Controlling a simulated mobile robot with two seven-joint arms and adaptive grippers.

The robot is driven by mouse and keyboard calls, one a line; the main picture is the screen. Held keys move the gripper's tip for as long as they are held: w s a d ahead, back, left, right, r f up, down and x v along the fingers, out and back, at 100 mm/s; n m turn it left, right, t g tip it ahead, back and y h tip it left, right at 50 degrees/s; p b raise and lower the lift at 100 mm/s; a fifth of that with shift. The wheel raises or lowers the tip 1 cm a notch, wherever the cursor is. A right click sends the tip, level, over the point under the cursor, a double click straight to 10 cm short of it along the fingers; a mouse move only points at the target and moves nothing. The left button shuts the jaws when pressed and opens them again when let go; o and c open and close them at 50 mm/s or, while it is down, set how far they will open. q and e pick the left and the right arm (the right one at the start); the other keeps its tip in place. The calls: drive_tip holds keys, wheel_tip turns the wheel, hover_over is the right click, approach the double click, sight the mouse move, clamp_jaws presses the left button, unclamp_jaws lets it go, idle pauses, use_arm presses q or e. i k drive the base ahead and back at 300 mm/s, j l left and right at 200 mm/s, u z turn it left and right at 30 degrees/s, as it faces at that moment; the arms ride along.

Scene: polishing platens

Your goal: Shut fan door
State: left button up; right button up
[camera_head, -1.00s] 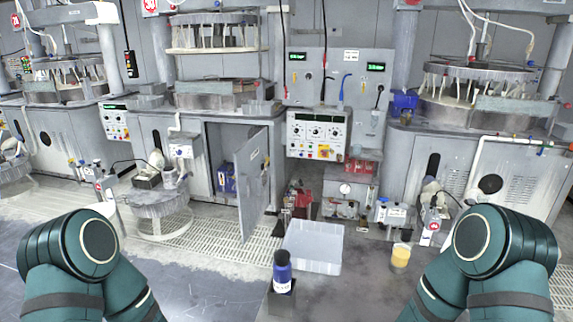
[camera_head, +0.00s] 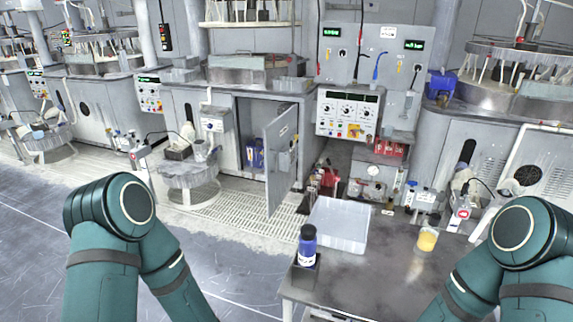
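The fan door, a grey cabinet door (camera_head: 281,160), stands open in the middle of the view. It is swung out from the cabinet front (camera_head: 222,150), and its lower end reaches down near the floor grating. Blue items (camera_head: 255,153) show inside the dark opening to its left. My two teal arms show at the lower left and lower right, both well in front of the door and apart from it. Neither gripper is in the picture.
A table (camera_head: 385,262) stands in front, with a clear plastic bin (camera_head: 338,226), a blue bottle (camera_head: 307,245) and a yellow-filled cup (camera_head: 427,239) on it. A round stand (camera_head: 188,180) is left of the door. Open floor (camera_head: 60,210) lies at the left.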

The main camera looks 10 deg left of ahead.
sight(281, 177)
drive_tip(key=i+j, duration=0.15)
drive_tip(key=j, duration=0.2)
drive_tip(key=i+j, duration=0.15)
drive_tip(key=j, duration=0.25)
drive_tip(key=i+j, duration=0.1)
drive_tip(key=j, duration=0.25)
drive_tip(key=i+j+z, duration=0.1)
drive_tip(key=j, duration=0.3)
drive_tip(key=i+j, duration=0.2)
drive_tip(key=j, duration=0.2)
drive_tip(key=i+j, duration=0.1)
drive_tip(key=j, duration=0.25)
drive_tip(key=i+j, duration=0.35)
drive_tip(key=i+j+z, duration=0.15)
drive_tip(key=i+j, duration=0.2)
drive_tip(key=j, duration=0.15)
drive_tip(key=i+j, duration=0.1)
drive_tip(key=i, duration=0.3)
drive_tip(key=i+j+z, duration=0.1)
drive_tip(key=i, duration=0.35)
drive_tip(key=i+j, duration=0.15)
drive_tip(key=i, duration=0.25)
drive_tip(key=i+l, duration=0.4)
drive_tip(key=i+l+z, duration=0.1)
drive_tip(key=i+l, duration=0.35)
drive_tip(key=i, duration=0.1)
